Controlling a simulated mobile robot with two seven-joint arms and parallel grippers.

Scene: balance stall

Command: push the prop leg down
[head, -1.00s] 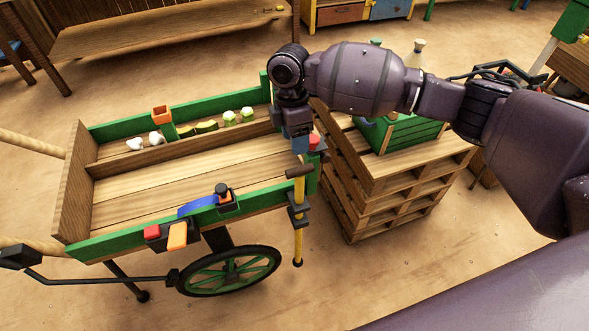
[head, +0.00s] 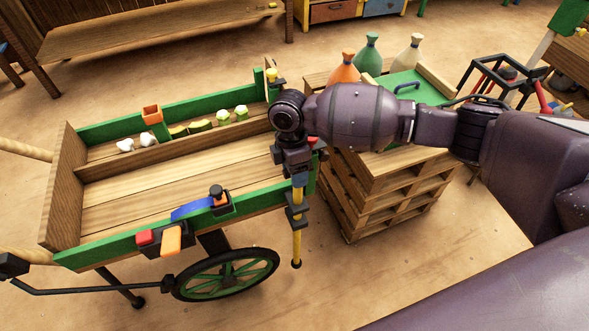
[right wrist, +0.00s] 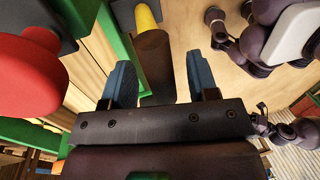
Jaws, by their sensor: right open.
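The prop leg (head: 297,245) is a yellow pole in black brackets at the cart's near right corner, upright with its foot low near the floor. Its brown handle (right wrist: 153,65) shows in the right wrist view, with the yellow pole (right wrist: 145,18) beyond it. My right gripper (head: 298,178) is over the top of the leg and hides the handle in the head view. In the right wrist view its two blue fingers (right wrist: 160,80) are apart, with the handle between them. I cannot tell whether they touch it.
The wooden cart with green rails (head: 90,258) has a spoked wheel (head: 226,274) beside the leg. A red knob (right wrist: 25,75) is close left of my gripper in the wrist view. A pallet stack (head: 380,210) stands right of the cart. Bare floor lies in front.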

